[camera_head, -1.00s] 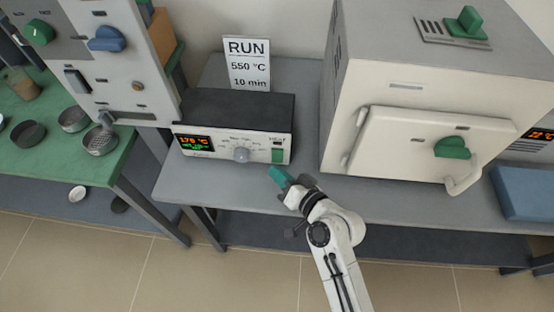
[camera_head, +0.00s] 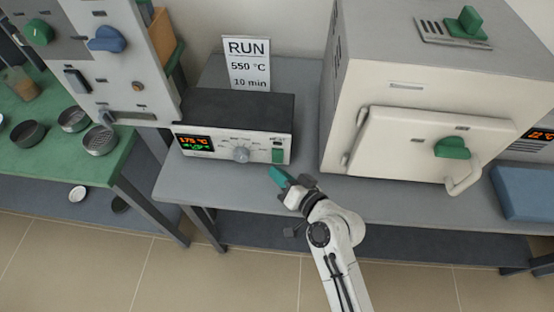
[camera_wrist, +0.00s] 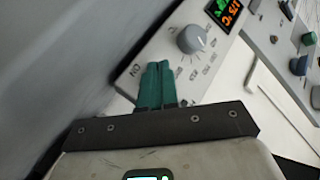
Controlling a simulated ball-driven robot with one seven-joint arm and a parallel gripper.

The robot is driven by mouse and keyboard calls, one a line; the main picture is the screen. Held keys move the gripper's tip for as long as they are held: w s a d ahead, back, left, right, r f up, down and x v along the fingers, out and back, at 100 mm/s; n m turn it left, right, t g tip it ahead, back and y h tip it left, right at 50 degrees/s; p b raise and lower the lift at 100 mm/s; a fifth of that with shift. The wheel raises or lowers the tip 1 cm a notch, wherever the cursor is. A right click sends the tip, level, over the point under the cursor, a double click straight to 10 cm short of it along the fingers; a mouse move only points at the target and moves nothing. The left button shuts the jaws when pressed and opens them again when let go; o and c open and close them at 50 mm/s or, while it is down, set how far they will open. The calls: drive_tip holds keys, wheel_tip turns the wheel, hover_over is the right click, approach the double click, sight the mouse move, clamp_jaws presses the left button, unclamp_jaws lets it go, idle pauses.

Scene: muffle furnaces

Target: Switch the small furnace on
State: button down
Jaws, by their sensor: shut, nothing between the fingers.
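A low unit with a dark top (camera_head: 235,108) stands on the grey bench; I cannot tell for sure that it is the small furnace. The display (camera_wrist: 226,12) and knob (camera_wrist: 191,38) also show in the wrist view, beside an "ON" mark. My gripper (camera_head: 279,177) is shut and empty, its green fingertips just in front of and below the switch. In the wrist view the fingers (camera_wrist: 157,85) hide the switch; contact cannot be told.
A large cream furnace (camera_head: 400,92) with a door, green knob and handle stands to the right. A blue block (camera_head: 525,192) lies at the far right. A sign (camera_head: 247,63) reads RUN 550 °C 10 min. A green table (camera_head: 100,165) with dishes is left.

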drive_tip(key=shift+w, duration=0.2)
idle(0.4)
drive_tip(key=shift+w+b, duration=0.25)
drive_tip(key=shift+b, duration=0.05)
drive_tip(key=shift+w+f, duration=0.1)
drive_tip(key=shift+w, duration=0.2)
idle(0.5)
drive_tip(key=shift+s, duration=0.1)
drive_tip(key=shift+s, duration=0.65)
drive_tip(key=shift+s, duration=0.1)
drive_tip(key=shift+s+a+r+p, duration=0.1)
drive_tip(key=shift+s+r+p, duration=0.15)
drive_tip(key=shift+s+p, duration=0.65)
drive_tip(key=shift+s+r+p, duration=0.15)
drive_tip(key=shift+s+r, duration=0.05)
drive_tip(key=shift+s, duration=1.3)
